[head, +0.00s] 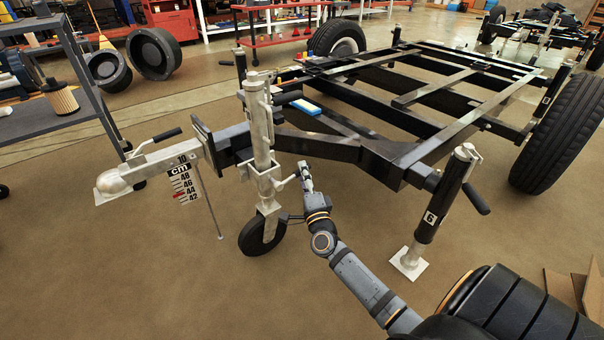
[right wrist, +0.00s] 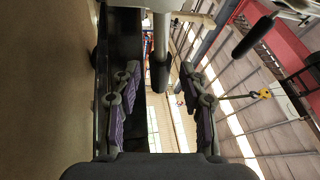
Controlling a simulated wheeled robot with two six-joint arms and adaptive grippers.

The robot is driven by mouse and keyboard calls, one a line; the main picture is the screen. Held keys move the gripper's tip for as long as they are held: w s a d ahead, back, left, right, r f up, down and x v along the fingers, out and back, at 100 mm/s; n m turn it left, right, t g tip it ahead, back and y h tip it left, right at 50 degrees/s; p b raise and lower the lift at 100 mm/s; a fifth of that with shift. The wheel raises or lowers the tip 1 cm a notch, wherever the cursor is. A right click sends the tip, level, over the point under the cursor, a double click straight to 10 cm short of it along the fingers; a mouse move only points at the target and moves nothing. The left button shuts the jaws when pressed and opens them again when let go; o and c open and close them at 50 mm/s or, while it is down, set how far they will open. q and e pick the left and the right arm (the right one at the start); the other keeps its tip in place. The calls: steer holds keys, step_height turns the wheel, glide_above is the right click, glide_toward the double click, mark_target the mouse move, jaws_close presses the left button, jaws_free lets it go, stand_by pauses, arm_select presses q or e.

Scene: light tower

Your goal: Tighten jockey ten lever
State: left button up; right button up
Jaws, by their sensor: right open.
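The jockey wheel stand (head: 262,135) is a silver upright tube with a small black wheel (head: 263,234) under it, at the trailer's front. A white "10" label (head: 183,159) shows on the coupling beside it. The clamp lever (head: 287,182) is a short silver arm sticking out right from the stand's clamp. My right gripper (head: 306,178) is at the lever's outer end. In the right wrist view my right gripper (right wrist: 160,78) is open, and a silver rod with a dark tip (right wrist: 161,45), seemingly the lever, reaches between its fingers. Contact is not visible. My left gripper is out of view.
The black trailer frame (head: 348,150) lies just behind and right of my right gripper. A corner leg marked "6" (head: 430,217) stands on the right. A height scale (head: 184,185) hangs under the coupling. A grey shelf (head: 60,120) is at left. Floor in front is clear.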

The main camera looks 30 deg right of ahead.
steer(key=shift+x, duration=0.95)
jaws_close()
